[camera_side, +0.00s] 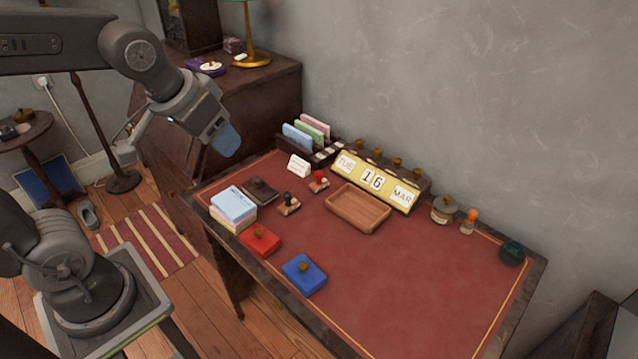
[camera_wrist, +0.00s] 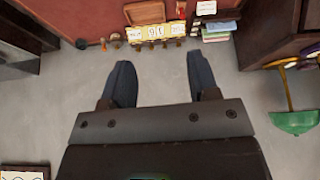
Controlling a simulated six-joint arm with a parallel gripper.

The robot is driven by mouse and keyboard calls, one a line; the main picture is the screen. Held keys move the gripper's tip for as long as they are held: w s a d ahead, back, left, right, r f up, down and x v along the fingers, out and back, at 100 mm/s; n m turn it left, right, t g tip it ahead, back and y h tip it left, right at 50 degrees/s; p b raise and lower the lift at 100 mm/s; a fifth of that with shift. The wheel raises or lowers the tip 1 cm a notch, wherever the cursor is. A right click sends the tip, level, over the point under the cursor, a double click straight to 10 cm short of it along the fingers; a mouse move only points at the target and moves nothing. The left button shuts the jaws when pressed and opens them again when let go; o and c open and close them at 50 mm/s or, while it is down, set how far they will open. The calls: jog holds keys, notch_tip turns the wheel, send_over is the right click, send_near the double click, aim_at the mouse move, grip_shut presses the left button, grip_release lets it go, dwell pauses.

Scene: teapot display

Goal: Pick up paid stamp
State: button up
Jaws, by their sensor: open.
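Several stamps stand on the red-topped desk (camera_side: 400,270). One has a black knob (camera_side: 288,203), one has a red knob (camera_side: 319,181), and one with an orange handle (camera_side: 470,220) is at the far right. No lettering on them is readable, so I cannot tell which is the paid stamp. My gripper (camera_side: 225,142) is raised above and left of the desk, apart from all stamps. In the wrist view my gripper (camera_wrist: 160,78) has its two blue fingers spread, with nothing between them.
A wooden tray (camera_side: 358,208) lies mid-desk before the calendar (camera_side: 373,181). A red pad (camera_side: 260,240), a blue pad (camera_side: 304,274) and a paper stack (camera_side: 233,205) are at the left. An envelope holder (camera_side: 310,150) stands behind. The desk's front right is clear.

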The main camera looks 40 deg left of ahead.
jog(key=w+a+f+n, duration=0.1)
jog(key=w, duration=0.6)
jog(key=n+g+y, duration=0.1)
jog(key=n, duration=0.1)
send_over(319, 172)
jog(key=s+d, duration=0.3)
jog(key=s, duration=0.5)
notch_tip(319, 172, down, 13)
jog(key=shift+n, duration=0.3)
jog(key=x, duration=0.9)
jog(key=w+x, duration=0.1)
jog(key=x, duration=0.3)
jog(key=shift+w+a+r, duration=0.1)
jog(key=shift+a, duration=0.35)
jog(key=shift+x, duration=3)
jog(key=shift+a, duration=0.1)
jog(key=c, duration=1)
